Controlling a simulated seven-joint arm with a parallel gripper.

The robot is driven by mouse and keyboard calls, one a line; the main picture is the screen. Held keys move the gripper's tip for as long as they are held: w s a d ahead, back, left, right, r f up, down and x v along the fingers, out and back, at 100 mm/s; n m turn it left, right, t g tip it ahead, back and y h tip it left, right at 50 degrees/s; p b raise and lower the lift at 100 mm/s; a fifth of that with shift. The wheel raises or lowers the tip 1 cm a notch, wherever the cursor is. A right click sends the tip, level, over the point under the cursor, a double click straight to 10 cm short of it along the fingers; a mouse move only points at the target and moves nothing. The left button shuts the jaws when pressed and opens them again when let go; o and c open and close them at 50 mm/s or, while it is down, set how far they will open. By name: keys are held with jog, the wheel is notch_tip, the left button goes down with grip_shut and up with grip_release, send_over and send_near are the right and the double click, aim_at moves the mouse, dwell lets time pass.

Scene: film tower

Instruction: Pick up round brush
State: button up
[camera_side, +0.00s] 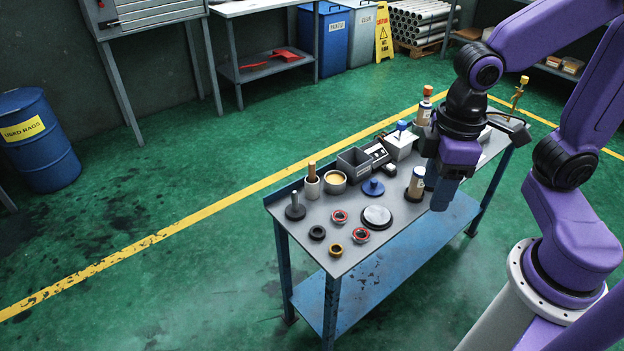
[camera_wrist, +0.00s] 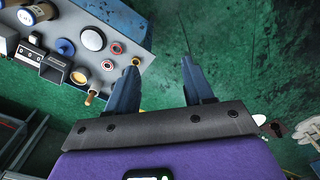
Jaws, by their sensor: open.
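A wooden handle (camera_side: 312,170) stands upright in a pale cup (camera_side: 312,188) near the left end of the workbench; it looks like the round brush, with its lower end hidden in the cup. In the wrist view the handle (camera_wrist: 91,97) shows just left of my left finger. My gripper (camera_side: 440,196) points down beside the bench's front edge, toward its right half, apart from the brush. In the wrist view my gripper (camera_wrist: 160,64) is open, with nothing between its fingers but green floor behind.
The bench (camera_side: 345,258) also holds a tin of yellowish contents (camera_side: 334,183), a grey open box (camera_side: 354,163), a blue knobbed disc (camera_side: 373,188), a round pale pad (camera_side: 377,215), red-edged rings (camera_side: 361,235) and a labelled bottle (camera_side: 416,184) near my gripper. Floor in front is clear.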

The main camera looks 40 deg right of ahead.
jog(key=w+a+m, duration=0.4)
jog(key=w+m, duration=0.2)
jog(key=w, duration=0.5)
jog(key=m, duration=1.6)
send_over(312, 171)
notch_tip(312, 171, down, 9)
jog(key=f, duration=1.2)
jog(key=shift+w+d, duration=0.1)
jog(key=shift+w, duration=0.15)
jog(key=shift+w+d+f, duration=0.1)
jog(key=shift+f, duration=1.3)
jog(key=shift+w+d+f, duration=0.1)
jog(key=shift+f, duration=1.25)
jog(key=shift+c, duration=0.4)
grip_shut()
